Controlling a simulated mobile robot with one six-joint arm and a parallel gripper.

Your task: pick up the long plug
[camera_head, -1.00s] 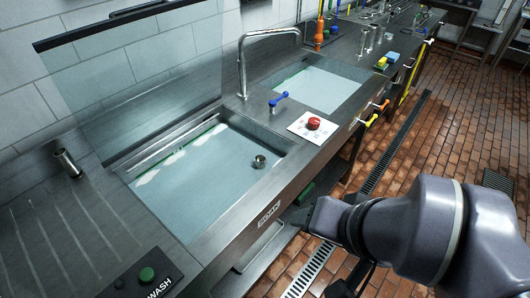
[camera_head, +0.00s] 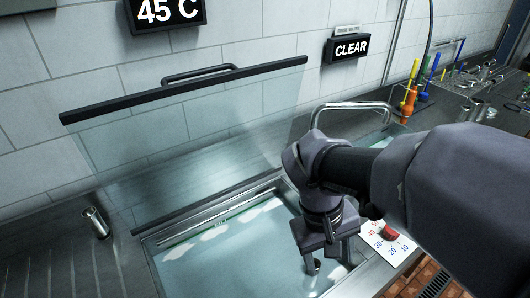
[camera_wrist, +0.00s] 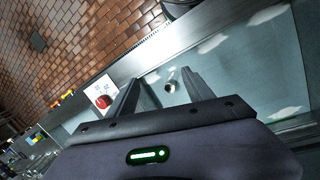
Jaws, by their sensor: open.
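A short upright metal cylinder (camera_head: 313,267) stands in the water of the sink basin (camera_head: 180,272), its top showing. In the wrist view the same cylinder (camera_wrist: 171,87) appears between the two fingers of my gripper (camera_wrist: 160,86). My gripper (camera_head: 327,262) is open and empty, pointing down over the basin; the cylinder is partly hidden by it in the head view. Another metal cylinder (camera_head: 95,222) stands tilted in the picture on the left drainboard. I cannot tell from looks alone which one is the long plug.
A glass panel with a dark top bar (camera_head: 190,90) rises behind the basin. The left drainboard (camera_head: 50,245) is mostly clear.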

